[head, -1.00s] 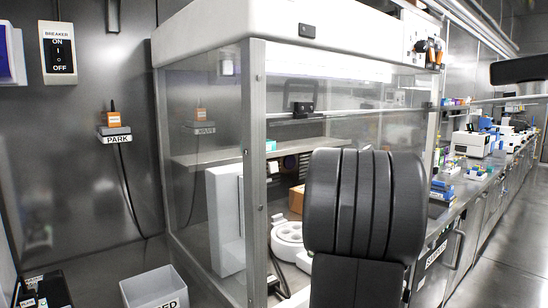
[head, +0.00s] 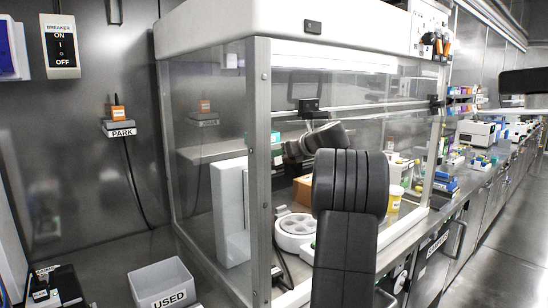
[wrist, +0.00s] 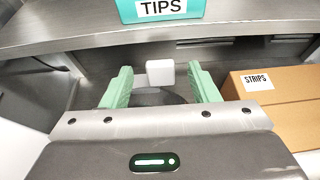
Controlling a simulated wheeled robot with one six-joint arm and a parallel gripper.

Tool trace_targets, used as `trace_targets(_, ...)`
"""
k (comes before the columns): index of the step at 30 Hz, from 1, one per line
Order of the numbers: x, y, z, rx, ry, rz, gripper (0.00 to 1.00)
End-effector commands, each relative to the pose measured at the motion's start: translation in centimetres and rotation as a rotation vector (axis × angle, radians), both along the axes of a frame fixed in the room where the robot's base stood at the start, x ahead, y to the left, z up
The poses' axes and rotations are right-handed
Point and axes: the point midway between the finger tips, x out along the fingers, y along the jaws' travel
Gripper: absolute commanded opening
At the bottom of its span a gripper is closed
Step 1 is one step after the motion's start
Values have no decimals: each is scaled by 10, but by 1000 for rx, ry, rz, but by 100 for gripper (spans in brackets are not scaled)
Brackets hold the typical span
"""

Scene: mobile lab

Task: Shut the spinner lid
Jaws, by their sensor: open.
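The spinner (head: 294,232) is a round white device with holes on its top, on the hood floor behind my arm; part of it is hidden. I cannot make out its lid clearly in the head view. In the wrist view my gripper (wrist: 161,86) is open, its two green fingers spread apart. A small white block (wrist: 160,72) shows between and just beyond the fingertips, with a dark rounded shape below it; I cannot tell whether it belongs to the lid. The fingers do not visibly grip it. The fingertips are hidden in the head view.
A teal TIPS box (wrist: 160,10) sits on the metal shelf (wrist: 60,37) above the fingers. A cardboard STRIPS box (wrist: 270,100) stands close on the right. The hood's glass side (head: 205,120) and a tall white panel (head: 230,212) are left; a yellow container (head: 394,199) is right.

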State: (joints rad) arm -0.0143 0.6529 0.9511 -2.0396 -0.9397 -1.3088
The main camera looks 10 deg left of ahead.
Motion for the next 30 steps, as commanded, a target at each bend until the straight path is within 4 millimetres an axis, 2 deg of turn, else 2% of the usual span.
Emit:
trace_targets(3,14,19,-11,0,0,2,55)
trace_targets(9,29,38,-19,0,-1,0,55)
trace_targets(22,35,45,-23,1,0,-1,55)
trace_targets(30,35,44,-23,1,0,-1,2)
